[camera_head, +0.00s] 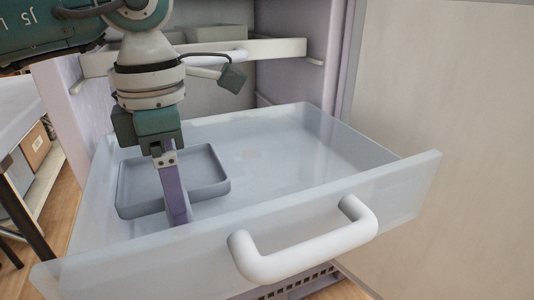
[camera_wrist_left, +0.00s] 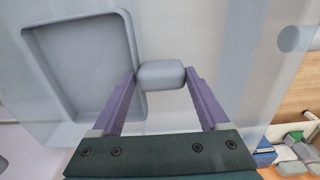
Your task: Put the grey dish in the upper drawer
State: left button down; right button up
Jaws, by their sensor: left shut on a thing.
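The grey dish (camera_head: 190,180), a shallow rectangular tray with rounded corners, is inside the open drawer (camera_head: 370,205), at its left side. The drawer is pale and translucent with a white bar handle at its front. My left gripper (camera_head: 180,208) points down into the drawer, at the near edge of the dish. In the left wrist view the dish (camera_wrist_left: 85,60) lies left of the fingers, and its small grey grip block is between them. The gripper is shut on this block. I cannot tell whether the dish touches the drawer floor. My right gripper is out of view.
The middle and right of the drawer floor are clear. Above and behind, a white rail-fronted shelf or drawer (camera_head: 275,50) holds grey trays (camera_head: 215,33). A cabinet side panel (camera_head: 440,110) stands at the right. A table and boxes (camera_head: 38,145) are at the left.

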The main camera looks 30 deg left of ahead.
pick_arm(q)
jog(key=shift+f, duration=0.55)
jog(key=shift+f+b, duration=0.45)
jog(key=shift+b, duration=0.15)
grip_release()
dwell(0.4)
notch_tip(320, 180, up, 10)
jog(key=p, duration=0.3)
jog(key=shift+p, duration=0.35)
